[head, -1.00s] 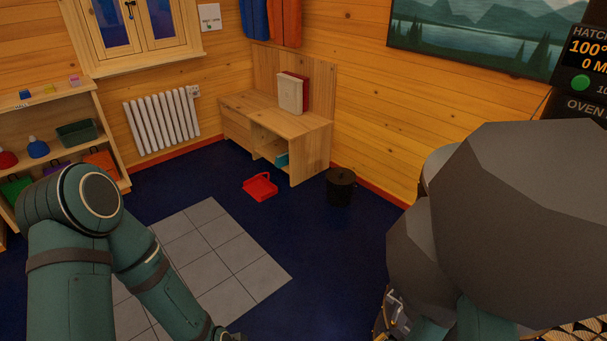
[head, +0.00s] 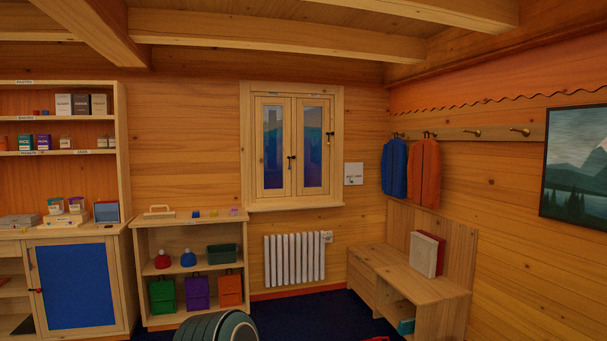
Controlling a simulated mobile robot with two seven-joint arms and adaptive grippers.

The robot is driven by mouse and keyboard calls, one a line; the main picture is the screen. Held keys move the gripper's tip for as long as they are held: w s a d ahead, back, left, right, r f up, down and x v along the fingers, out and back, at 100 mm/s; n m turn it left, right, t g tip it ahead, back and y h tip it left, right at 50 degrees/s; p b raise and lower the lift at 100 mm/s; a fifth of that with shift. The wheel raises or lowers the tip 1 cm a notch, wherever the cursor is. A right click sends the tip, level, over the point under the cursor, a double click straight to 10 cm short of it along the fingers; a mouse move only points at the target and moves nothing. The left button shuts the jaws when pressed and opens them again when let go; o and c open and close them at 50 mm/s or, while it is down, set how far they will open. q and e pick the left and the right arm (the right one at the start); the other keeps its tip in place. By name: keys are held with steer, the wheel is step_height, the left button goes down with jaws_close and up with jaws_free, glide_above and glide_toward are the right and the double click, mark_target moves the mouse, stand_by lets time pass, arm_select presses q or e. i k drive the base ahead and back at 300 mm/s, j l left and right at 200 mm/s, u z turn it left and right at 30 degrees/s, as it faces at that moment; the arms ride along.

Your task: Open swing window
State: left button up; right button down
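The swing window (head: 292,146) is on the back wall in the head view, with two narrow glazed sashes in a light wood frame. Both sashes look shut. A dark handle (head: 290,162) sits near the middle where the sashes meet. Another dark fitting (head: 329,136) is on the right sash. Part of my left arm shows at the bottom edge, well below and away from the window. Neither gripper is in view.
A white radiator (head: 294,260) is below the window. A low shelf (head: 186,224) with bins and bags stands to its left, a wooden bench (head: 436,290) to its right. Blue and orange garments (head: 425,172) hang on the right. Dark floor shows in front of the radiator.

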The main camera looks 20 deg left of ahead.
mark_target(286, 191)
steer(key=i+j+u, duration=0.35)
steer(key=i, duration=0.5)
steer(key=i+u, duration=0.4)
steer(key=i, duration=3.45)
